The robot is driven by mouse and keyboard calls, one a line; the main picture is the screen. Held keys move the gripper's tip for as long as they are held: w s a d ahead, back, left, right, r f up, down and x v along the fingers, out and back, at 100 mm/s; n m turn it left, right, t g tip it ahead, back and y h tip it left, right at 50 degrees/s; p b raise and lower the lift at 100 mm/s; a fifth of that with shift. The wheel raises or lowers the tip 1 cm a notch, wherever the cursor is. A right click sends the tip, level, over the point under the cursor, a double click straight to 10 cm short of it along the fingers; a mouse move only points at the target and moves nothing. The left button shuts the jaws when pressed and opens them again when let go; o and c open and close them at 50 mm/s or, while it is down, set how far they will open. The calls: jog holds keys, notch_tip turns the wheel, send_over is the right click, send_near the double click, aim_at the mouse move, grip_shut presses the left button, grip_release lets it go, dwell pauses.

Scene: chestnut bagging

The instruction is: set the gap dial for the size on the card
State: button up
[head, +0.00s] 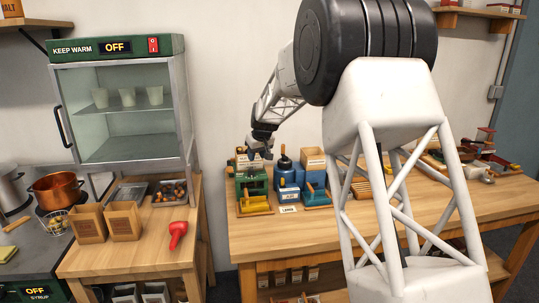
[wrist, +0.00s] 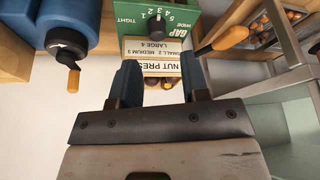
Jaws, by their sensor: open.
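The gap dial (wrist: 157,25) is a dark round knob on a green panel, with numbers from 1 to 5 between TIGHT and WIDE. I cannot tell for sure which number it points at. A label (wrist: 147,48) below it reads small 2, medium 3, large 4. In the head view the green nut press (head: 255,183) stands on the bench, and a small white card (head: 288,210) in front reads LARGE. My gripper (wrist: 159,76) is open and empty, its two fingers either side of the NUT PRESS sign, apart from the dial. My gripper (head: 260,146) is above the press in the head view.
A blue machine (wrist: 62,22) with a crank is beside the press, and an orange-handled lever (wrist: 220,40) is on its other side. The warming cabinet (head: 123,100) reads OFF. Paper bags (head: 124,222) and a red scoop (head: 177,234) sit on the left table.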

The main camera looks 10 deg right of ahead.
jog(key=s+d+r, duration=0.1)
jog(key=s+r, duration=0.3)
jog(key=s, duration=0.5)
jog(key=s+r+m, duration=0.1)
jog(key=s+r, duration=0.2)
jog(key=s, duration=0.5)
jog(key=shift+s+d+r, duration=0.35)
jog(key=shift+s+r, duration=0.05)
jog(key=o, duration=0.3)
jog(key=m+h, duration=0.3)
jog(key=m, duration=0.3)
send_near(251, 169)
notch_tip(251, 169, down, 2)
jog(key=shift+w+d, duration=0.1)
jog(key=shift+d, duration=0.05)
jog(key=shift+f, duration=0.15)
jog(key=shift+x, duration=3.75)
jog(key=shift+w, duration=0.2)
jog(key=c, duration=0.9)
